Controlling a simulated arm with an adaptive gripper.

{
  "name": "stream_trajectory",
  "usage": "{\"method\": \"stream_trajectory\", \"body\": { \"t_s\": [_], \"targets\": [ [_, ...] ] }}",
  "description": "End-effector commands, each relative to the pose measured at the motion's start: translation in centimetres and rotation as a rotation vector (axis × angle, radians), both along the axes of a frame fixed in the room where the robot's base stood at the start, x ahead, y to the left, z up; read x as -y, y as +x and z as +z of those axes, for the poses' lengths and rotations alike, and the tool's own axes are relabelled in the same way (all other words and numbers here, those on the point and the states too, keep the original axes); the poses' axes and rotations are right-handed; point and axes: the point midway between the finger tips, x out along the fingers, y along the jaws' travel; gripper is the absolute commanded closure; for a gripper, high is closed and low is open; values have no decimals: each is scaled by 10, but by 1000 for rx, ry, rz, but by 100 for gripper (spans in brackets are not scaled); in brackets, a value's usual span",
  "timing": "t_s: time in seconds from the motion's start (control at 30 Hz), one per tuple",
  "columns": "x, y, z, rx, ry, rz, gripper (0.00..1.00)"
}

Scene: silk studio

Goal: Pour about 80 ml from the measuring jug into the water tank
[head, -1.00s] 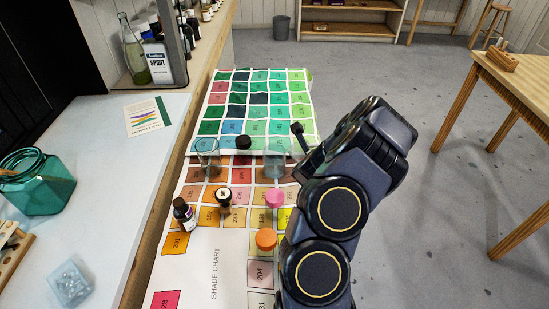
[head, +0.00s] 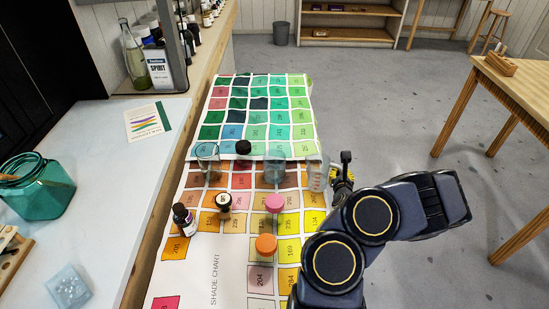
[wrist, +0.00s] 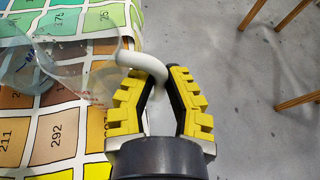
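The measuring jug (head: 317,176) is a clear vessel with a printed scale, standing on the shade chart at its right side. In the wrist view its clear body (wrist: 85,88) bears red marks, and its white curved handle (wrist: 138,62) reaches between my fingers. My gripper (head: 342,178) is at the jug's right side. In the wrist view its yellow fingers (wrist: 160,88) are apart, one on each side of the handle, with a gap showing. A clear vessel (head: 274,172), probably the water tank, stands just left of the jug. Its liquid level cannot be made out.
Another clear glass (head: 207,154) stands further left. A black-capped item (head: 243,148), a dark bottle (head: 183,217), a pink lid (head: 273,203) and an orange lid (head: 266,245) are also on the chart. Right of the chart is open floor.

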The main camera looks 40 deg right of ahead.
Motion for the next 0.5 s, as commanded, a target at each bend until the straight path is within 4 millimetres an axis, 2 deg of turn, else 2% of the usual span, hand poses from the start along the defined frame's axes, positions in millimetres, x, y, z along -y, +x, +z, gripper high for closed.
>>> {"method": "stream_trajectory", "body": {
  "t_s": [0.5],
  "targets": [
    [1, -3, -3, 42, 18, 1, 100]
  ]
}}
